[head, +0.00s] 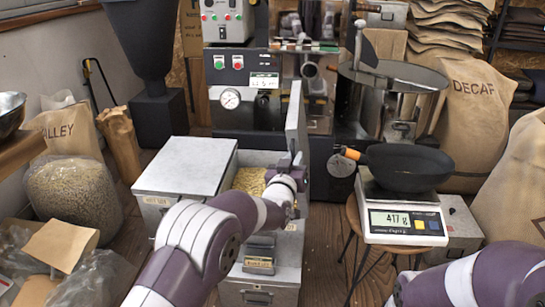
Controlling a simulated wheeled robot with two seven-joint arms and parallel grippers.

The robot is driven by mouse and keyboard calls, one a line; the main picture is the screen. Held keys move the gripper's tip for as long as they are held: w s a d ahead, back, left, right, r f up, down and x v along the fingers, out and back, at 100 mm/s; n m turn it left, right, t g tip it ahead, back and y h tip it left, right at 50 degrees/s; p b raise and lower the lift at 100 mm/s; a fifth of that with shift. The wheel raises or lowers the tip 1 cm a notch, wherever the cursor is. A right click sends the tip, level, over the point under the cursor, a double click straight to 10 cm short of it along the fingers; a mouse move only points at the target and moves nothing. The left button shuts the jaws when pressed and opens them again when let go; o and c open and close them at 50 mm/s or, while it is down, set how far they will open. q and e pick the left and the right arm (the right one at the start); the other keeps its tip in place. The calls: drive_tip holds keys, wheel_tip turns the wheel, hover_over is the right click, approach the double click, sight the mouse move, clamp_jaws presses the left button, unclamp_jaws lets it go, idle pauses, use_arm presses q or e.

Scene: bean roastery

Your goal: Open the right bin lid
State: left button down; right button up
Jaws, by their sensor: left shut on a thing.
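The right bin (277,250) is a grey metal box low in the middle of the head view. Its lid (294,122) stands up on edge at the bin's right side, and pale beans (250,180) show inside. My left gripper (299,161) is at the near edge of this lid and shut on it; the wrist hides part of the fingers and the bin's front. The left bin's lid (187,163) lies flat and closed beside it. Only part of my right arm shows at the lower right; its gripper is out of view.
A roaster with a control panel (238,65) stands behind the bins. To the right, a scale (405,213) on a stool carries a black pan (410,167). A bag of beans (72,200) stands at left. A DECAF sack (474,115) stands at the right.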

use_arm(q)
drive_tip(key=d+m+p, duration=0.3)
drive_tip(key=d, duration=0.3)
drive_tip(key=shift+s+d+r+g, duration=0.2)
drive_tip(key=shift+d+g, duration=0.1)
drive_tip(key=shift+d, duration=0.1)
drive_tip(key=c, duration=1.3)
unclamp_jaws()
